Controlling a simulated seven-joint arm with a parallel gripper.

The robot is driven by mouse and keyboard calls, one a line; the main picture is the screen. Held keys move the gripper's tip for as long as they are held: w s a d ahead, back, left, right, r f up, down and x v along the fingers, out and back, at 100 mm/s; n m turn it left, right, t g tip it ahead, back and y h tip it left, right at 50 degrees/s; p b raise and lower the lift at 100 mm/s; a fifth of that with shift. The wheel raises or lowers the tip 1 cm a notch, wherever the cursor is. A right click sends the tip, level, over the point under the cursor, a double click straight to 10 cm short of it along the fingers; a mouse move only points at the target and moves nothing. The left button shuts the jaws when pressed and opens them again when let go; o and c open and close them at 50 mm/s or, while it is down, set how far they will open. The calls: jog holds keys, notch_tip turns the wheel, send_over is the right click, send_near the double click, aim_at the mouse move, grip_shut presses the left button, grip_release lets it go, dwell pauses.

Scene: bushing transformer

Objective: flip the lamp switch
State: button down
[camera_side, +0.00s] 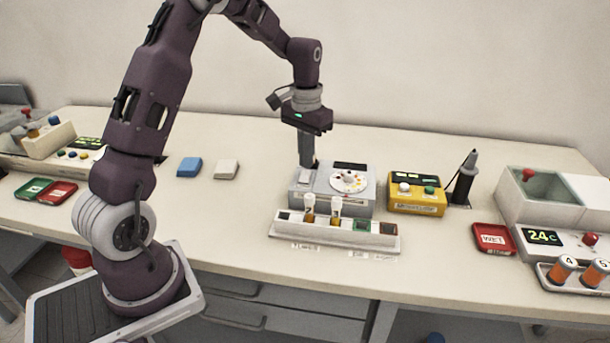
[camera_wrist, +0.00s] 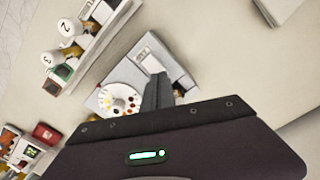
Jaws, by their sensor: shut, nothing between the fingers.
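A grey box (camera_side: 330,205) stands near the middle of the bench. It carries a white disc (camera_side: 348,181) with coloured dots and a dark display strip (camera_side: 350,166). A pale switch-like plate (camera_side: 304,179) sits on its left top; I take this for the lamp switch, but its lettering and position are too small to read. My gripper (camera_side: 308,164) points down, shut and empty, just behind and above that plate. In the wrist view, the fingers (camera_wrist: 157,80) reach over the box (camera_wrist: 178,75) beside the disc (camera_wrist: 121,100). I cannot tell whether they touch it.
A white rack (camera_side: 335,229) with two vials stands in front of the box. A yellow box (camera_side: 416,203) with buttons and a dark upright tool (camera_side: 465,180) stand to the right. Blue (camera_side: 189,167) and white (camera_side: 226,169) blocks lie left. The bench behind is clear.

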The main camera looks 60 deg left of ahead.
aim_at(306, 174)
jog(key=shift+f, duration=0.95)
dwell(0.3)
jog(key=shift+r, duration=3.55)
jog(key=s+d+r+m+t, duration=0.1)
jog(key=s+d+r+t, duration=0.2)
jog(key=s+d+r, duration=0.7)
jog(key=s+d+m+t, duration=0.1)
jog(key=s+d, duration=0.2)
jog(key=s, duration=0.4)
jog(key=s+d+f+m+t, duration=0.1)
jog(key=s+d, duration=0.3)
jog(key=s, duration=0.4)
jog(key=shift+s+d+t, duration=0.15)
jog(key=shift+s+t, duration=0.1)
jog(key=shift+t, duration=0.05)
